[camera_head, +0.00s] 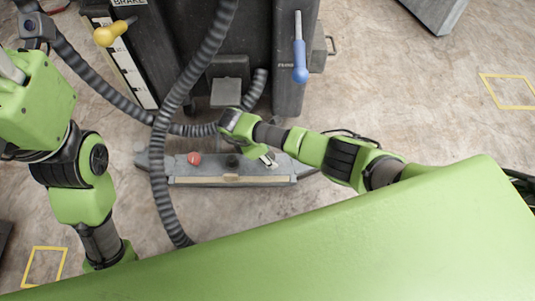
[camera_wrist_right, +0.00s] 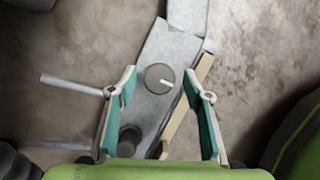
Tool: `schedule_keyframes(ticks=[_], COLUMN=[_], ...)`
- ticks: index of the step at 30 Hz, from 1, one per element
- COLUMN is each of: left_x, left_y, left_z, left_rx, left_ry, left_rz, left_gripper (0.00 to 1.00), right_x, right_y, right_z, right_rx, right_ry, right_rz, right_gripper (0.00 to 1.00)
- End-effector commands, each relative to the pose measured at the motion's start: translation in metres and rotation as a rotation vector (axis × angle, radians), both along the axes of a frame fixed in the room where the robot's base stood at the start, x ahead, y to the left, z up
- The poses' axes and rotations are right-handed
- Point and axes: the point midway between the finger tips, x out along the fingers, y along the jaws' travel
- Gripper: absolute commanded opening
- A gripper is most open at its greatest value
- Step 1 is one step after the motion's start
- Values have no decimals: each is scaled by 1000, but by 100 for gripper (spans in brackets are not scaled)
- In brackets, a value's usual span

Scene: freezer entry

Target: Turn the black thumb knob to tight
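A dark round knob with a white pointer mark (camera_wrist_right: 159,78) sits on a grey metal fixture (camera_wrist_right: 172,48) in the right wrist view. A second, darker knob (camera_wrist_right: 130,138) is lower left of it. I cannot tell for certain which is the thumb knob. In the wrist view my right gripper (camera_wrist_right: 160,82) is open, with the pointer knob between its fingertips in the picture. Contact is not visible.
A red knob (camera_head: 194,158) is on the fixture's left part. A pale strip (camera_head: 230,180) runs along its front edge. Behind stands a dark machine with a yellow-knobbed lever (camera_head: 107,36) and a blue-handled lever (camera_head: 300,65). Ribbed hoses hang nearby.

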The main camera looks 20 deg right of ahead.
Motion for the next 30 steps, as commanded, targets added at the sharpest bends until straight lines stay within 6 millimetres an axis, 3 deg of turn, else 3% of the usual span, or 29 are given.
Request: schedule_keyframes(ticks=[8,21,30], left_x=[1,0,0], left_y=[0,0,0], left_z=[0,0,0], left_rx=[0,1,0], left_ry=[2,2,1], left_rz=[0,0,0], left_gripper=[47,47,47], right_x=[1,-3,-4], right_y=[7,40,46], right_z=[16,96,111], right_rx=[2,1,0], right_ry=[-3,-2,0], right_rz=[2,2,0], right_gripper=[46,46,46])
